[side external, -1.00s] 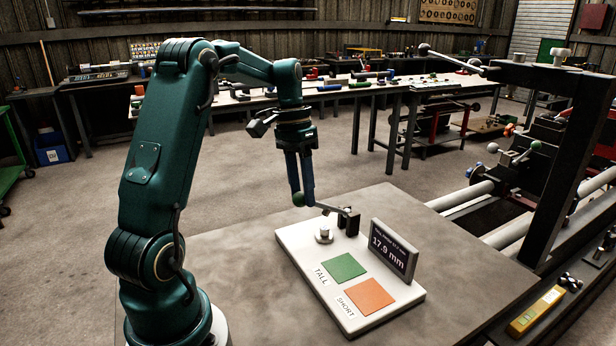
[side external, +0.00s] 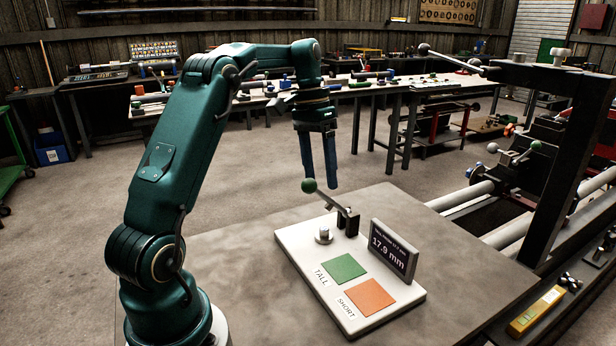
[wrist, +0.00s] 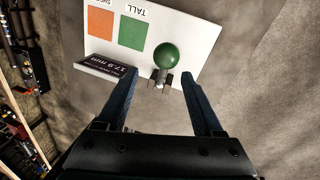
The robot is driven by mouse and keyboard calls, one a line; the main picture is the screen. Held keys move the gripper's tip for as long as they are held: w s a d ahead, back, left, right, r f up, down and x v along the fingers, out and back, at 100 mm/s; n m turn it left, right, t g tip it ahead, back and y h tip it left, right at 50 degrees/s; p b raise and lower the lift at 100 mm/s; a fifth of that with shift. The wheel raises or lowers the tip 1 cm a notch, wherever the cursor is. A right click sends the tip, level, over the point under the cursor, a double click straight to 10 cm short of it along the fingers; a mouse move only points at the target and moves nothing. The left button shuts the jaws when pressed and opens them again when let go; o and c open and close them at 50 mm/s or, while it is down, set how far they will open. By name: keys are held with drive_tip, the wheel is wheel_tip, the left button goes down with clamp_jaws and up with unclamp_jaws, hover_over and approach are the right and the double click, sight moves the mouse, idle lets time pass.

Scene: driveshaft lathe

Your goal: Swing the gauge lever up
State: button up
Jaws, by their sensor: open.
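The gauge lever (side external: 327,197) is a thin arm with a green ball knob (side external: 309,185) at its end. It tilts up from a black pivot block (side external: 348,222) on the white gauge board (side external: 292,246), with the knob above pivot height. In the wrist view the green knob (wrist: 166,55) lies just beyond the two spread fingertips (wrist: 160,85). A small metal part (side external: 324,234) stands on the board near the pivot.
The board has a green TALL square (side external: 344,267) and an orange SHORT square (side external: 369,294). A display (side external: 393,250) reading 17.9 mm stands at the board's right edge. A dark machine frame (side external: 565,160) rises on the right. The table left of the board is clear.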

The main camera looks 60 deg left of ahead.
drive_tip(key=shift+r, duration=0.1)
drive_tip(key=shift+a+r, duration=0.25)
drive_tip(key=shift+r, duration=0.9)
drive_tip(key=shift+a+r, duration=0.2)
drive_tip(key=shift+r, duration=0.95)
drive_tip(key=shift+s+r, duration=0.1)
